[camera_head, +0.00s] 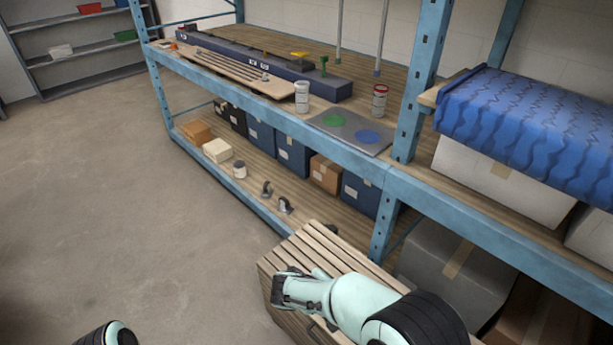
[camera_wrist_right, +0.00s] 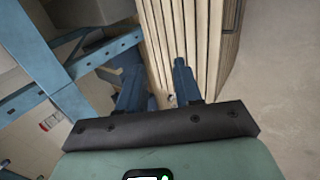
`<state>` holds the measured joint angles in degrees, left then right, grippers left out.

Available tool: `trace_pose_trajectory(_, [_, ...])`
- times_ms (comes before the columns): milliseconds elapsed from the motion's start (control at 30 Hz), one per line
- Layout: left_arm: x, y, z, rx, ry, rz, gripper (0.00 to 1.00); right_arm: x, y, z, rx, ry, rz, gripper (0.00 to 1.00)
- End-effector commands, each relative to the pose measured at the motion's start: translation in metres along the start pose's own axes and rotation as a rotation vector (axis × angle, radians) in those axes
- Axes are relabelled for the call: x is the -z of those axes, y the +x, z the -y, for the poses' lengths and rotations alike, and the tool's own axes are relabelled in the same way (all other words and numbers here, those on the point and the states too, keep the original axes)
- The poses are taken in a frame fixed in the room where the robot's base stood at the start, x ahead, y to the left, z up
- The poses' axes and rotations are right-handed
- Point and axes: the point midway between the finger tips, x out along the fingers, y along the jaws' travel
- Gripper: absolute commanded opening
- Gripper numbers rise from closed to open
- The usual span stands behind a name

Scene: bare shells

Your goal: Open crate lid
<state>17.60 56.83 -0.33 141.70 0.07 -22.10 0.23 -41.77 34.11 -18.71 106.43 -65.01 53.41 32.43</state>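The wooden slatted crate (camera_head: 305,250) stands on the floor at the bottom centre, against the lower shelf. Its slatted top looks closed, and no inside shows. My right arm reaches over it from the lower right and hides much of the top. My right gripper (camera_head: 277,290) is over the crate's near left part. In the right wrist view its two fingers (camera_wrist_right: 157,72) are apart, with the crate's slats (camera_wrist_right: 197,45) beyond and between them. I cannot tell whether the fingers touch the wood. Only a piece of my left arm shows at the bottom left; its gripper is out of view.
A blue-framed shelf (camera_head: 270,90) stands behind the crate, with cans, a metal plate (camera_head: 350,132) and boxes on it. A grey box (camera_head: 450,270) is right of the crate. A blue roll (camera_head: 530,120) lies above right. The floor (camera_head: 100,200) at left is clear.

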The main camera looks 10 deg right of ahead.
Motion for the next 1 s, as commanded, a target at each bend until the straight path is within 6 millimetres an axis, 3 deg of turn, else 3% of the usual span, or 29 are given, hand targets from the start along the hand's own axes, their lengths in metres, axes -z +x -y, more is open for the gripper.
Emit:
trace_pose_trajectory(167, [0.0,-0.001,0.0,0.0,0.0,0.0,0.43,-0.008,0.012,0.012,0.045,-0.006,0.021,0.34])
trace_pose_trajectory(267, [0.001,-0.002,-0.001,0.0,0.0,-0.001,0.43,-0.029,0.039,0.042,0.164,-0.01,0.065,0.34])
trace_pose_trajectory(400, [0.001,-0.004,-0.002,-0.001,0.001,-0.002,0.43,-0.082,0.083,0.117,0.454,0.042,0.15,0.34])
trace_pose_trajectory(500, [0.002,-0.007,-0.003,-0.001,0.001,-0.004,0.43,-0.126,0.102,0.179,0.693,0.172,0.208,0.34])
trace_pose_trajectory(600, [0.003,-0.01,-0.004,-0.002,0.002,-0.005,0.43,-0.165,0.107,0.231,0.884,0.386,0.252,0.34])
trace_pose_trajectory(700, [0.003,-0.012,-0.005,-0.002,0.002,-0.006,0.43,-0.193,0.108,0.262,0.97,0.613,0.286,0.34])
trace_pose_trajectory(833, [0.004,-0.014,-0.006,-0.002,0.003,-0.007,0.43,-0.221,0.11,0.279,0.973,0.839,0.329,0.34])
trace_pose_trajectory(1000, [0.004,-0.015,-0.007,-0.003,0.003,-0.008,0.43,-0.239,0.112,0.285,0.938,0.966,0.36,0.35])
